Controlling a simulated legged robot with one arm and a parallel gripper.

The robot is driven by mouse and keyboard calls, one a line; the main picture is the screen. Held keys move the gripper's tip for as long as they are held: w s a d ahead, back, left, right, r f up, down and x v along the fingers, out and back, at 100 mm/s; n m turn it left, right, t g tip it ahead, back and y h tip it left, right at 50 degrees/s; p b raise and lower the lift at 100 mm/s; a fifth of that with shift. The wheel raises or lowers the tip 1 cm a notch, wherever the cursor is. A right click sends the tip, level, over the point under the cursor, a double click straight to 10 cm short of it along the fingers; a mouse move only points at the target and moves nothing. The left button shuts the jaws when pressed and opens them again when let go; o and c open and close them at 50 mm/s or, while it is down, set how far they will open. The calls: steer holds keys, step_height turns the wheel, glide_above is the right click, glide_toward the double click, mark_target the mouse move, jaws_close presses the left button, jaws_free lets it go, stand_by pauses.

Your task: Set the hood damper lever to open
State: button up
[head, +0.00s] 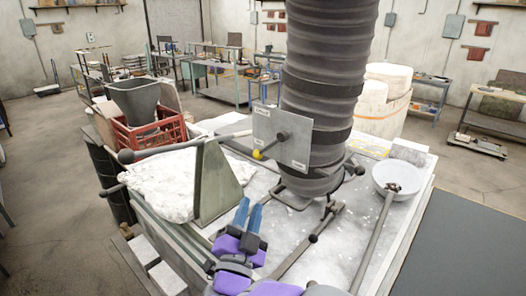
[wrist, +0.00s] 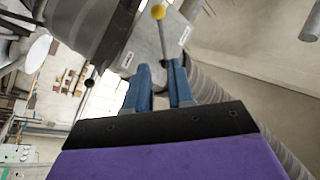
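The hood damper lever is a short dark rod with a yellow knob (head: 257,155). It is mounted on a pale square plate (head: 298,148) on the dark ribbed duct (head: 322,75). The rod slants from its pivot down and left to the knob. The plate has small labels near two corners, too small to read. My gripper (head: 249,208), with two blue fingers, is below and slightly left of the knob. In the wrist view my gripper (wrist: 158,75) has its fingers apart and holds nothing. The yellow knob (wrist: 158,12) appears beyond the fingertips, apart from them.
An upright greenish triangular plate (head: 213,185) stands left of my gripper, by a white lumpy mass (head: 165,185). A white bowl-like ladle (head: 398,177) with a long handle lies right. A red crate (head: 150,135) holds a grey bucket (head: 137,100). Long rods cross the worktop.

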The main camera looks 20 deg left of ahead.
mark_target(264, 151)
steer(key=x, duration=0.5)
steer(key=p+x, duration=0.1)
steer(key=x, duration=0.5)
steer(key=p+x, duration=0.1)
steer(key=x, duration=0.5)
steer(key=shift+w+a, duration=0.15)
steer(key=shift+a, duration=0.2)
steer(key=shift+d, duration=0.1)
steer(key=shift+c, duration=0.2)
jaws_close()
